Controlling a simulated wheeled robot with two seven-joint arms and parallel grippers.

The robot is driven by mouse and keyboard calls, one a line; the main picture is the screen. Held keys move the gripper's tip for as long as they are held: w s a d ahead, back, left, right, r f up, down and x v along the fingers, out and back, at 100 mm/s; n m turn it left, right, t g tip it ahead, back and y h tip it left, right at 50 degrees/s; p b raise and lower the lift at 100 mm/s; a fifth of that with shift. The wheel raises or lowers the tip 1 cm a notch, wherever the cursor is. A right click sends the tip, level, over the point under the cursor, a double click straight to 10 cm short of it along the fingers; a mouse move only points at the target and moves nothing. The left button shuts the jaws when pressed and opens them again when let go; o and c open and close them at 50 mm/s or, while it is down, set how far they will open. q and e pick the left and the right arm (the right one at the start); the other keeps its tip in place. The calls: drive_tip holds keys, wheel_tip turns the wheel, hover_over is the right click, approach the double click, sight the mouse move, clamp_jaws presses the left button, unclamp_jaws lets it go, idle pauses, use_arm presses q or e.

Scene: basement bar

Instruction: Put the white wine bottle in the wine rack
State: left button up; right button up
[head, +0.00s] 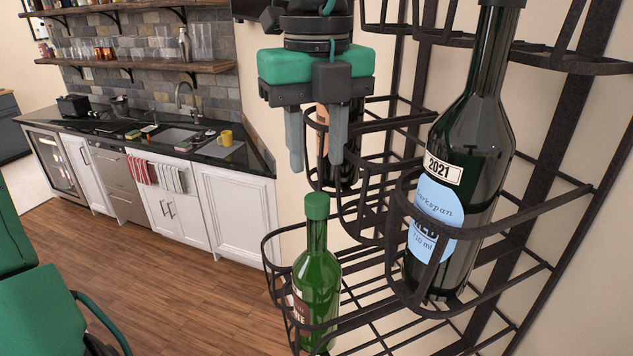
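The wine rack (555,208) is a dark metal frame with round wire holders. A green bottle (317,275) with a green cap stands nearly upright in a lower holder at the rack's left. Its label is partly hidden by the rack wire, so I cannot confirm that it is the white wine. My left gripper (317,160) points down just above this bottle's cap. Its two fingers are apart with nothing between them, and the bottle appears free of them. My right gripper is not in view.
A large dark bottle (472,140) with a blue label fills a near holder at right. Another bottle (322,118) is partly hidden behind my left gripper. A counter (250,155) with a sink and yellow mug (226,138) stands behind. The wooden floor (160,285) is clear.

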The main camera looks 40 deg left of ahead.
use_arm(q)
wheel_tip(320, 180, up, 7)
drive_tip(key=b, duration=0.1)
drive_tip(key=shift+r+b, duration=0.2)
drive_tip(key=shift+b, duration=0.1)
drive_tip(key=shift+s+d, duration=0.1)
